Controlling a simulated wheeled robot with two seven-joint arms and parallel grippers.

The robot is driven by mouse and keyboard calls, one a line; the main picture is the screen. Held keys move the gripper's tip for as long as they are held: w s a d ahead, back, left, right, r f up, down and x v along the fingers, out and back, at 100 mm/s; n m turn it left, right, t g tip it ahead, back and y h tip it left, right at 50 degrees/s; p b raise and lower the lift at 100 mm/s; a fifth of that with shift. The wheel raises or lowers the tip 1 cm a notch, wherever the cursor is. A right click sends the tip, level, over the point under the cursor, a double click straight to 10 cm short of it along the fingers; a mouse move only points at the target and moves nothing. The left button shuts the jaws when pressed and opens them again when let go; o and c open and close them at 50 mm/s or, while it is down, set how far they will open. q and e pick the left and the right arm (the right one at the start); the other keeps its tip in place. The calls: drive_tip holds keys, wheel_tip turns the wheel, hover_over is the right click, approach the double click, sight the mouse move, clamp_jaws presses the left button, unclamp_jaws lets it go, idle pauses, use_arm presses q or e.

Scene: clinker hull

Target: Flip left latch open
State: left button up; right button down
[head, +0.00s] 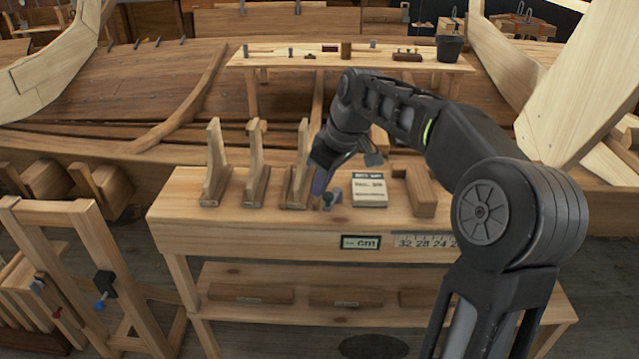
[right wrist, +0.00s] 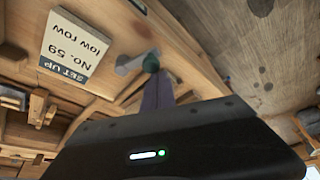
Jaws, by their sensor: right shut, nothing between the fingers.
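A small grey metal fitting with a green knob (head: 328,198) stands on the bench (head: 270,240), between the right-hand upright wooden bracket and a printed card. It looks like a latch, but I cannot tell its position. My right gripper (head: 319,188) points down at it, shut and empty. In the right wrist view, the green knob (right wrist: 151,63) is at the tip of the purple fingers (right wrist: 158,92); I cannot tell if they touch. The grey metal part (right wrist: 130,64) extends from the knob. No second latch is clear on the bench. My left gripper is out of view.
Several upright wooden brackets (head: 256,160) stand left of my gripper. The card (head: 370,190), reading "SET UP No. 59 low row", and a wooden block (head: 421,192) are to the right. A tool table (head: 350,62) stands behind. The bench's front left is clear.

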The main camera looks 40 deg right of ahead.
drive_tip(key=shift+s+d, duration=0.2)
drive_tip(key=shift+s, duration=0.25)
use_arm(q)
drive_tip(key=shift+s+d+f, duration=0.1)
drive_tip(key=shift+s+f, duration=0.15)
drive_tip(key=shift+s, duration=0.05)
use_arm(e)
drive_tip(key=shift+s+d, duration=0.3)
drive_tip(key=shift+s, duration=0.15)
drive_tip(key=shift+s+d, duration=0.1)
